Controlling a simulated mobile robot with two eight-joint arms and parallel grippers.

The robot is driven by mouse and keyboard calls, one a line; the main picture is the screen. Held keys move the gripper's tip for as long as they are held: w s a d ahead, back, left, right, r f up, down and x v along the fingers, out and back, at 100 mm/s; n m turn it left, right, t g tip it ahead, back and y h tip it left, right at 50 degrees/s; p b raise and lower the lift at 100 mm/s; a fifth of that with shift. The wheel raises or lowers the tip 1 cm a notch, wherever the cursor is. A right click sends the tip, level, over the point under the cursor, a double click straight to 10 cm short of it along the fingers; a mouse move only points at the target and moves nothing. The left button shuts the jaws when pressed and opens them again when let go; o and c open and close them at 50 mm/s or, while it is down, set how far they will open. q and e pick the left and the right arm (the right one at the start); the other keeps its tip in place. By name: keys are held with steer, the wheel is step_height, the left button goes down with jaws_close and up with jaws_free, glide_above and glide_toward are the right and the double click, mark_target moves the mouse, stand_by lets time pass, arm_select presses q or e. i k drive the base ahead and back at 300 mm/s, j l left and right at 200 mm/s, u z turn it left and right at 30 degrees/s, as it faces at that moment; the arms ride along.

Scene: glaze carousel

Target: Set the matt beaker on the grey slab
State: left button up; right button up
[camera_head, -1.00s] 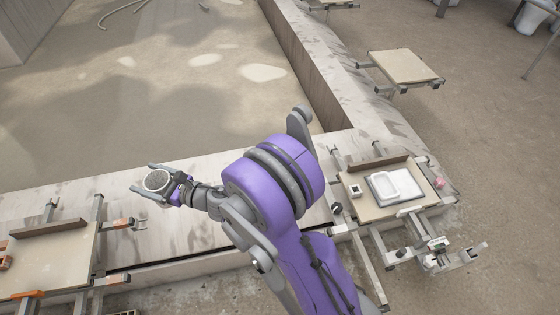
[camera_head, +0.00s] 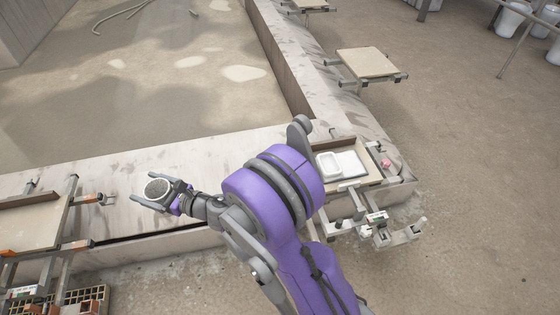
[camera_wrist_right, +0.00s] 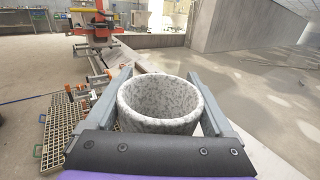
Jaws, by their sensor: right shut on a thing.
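A speckled grey-white beaker (camera_head: 157,189) is in my right gripper (camera_head: 150,187), upright with its open rim up. In the right wrist view the beaker (camera_wrist_right: 160,122) sits between the two grey fingers, and its inside looks empty. The gripper is shut on it, held out over the pale ledge. A pale grey square slab (camera_head: 353,164) lies on a board to the right, well away from the beaker. A white dish (camera_head: 328,165) stands at the slab's left side; my arm partly hides that board. My left gripper is not in view.
A pink item (camera_head: 385,163) lies right of the slab. An empty board (camera_head: 368,62) projects at the upper right. Another board (camera_head: 30,226) with orange-tipped clamps is at the left, above a grid crate (camera_head: 82,299).

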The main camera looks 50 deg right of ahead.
mark_target(352, 163)
steer(key=k+l, duration=0.5)
steer(key=k, duration=0.25)
steer(key=k+l, duration=0.1)
steer(key=l, duration=0.5)
steer(key=k+l, duration=0.15)
steer(key=l, duration=1.25)
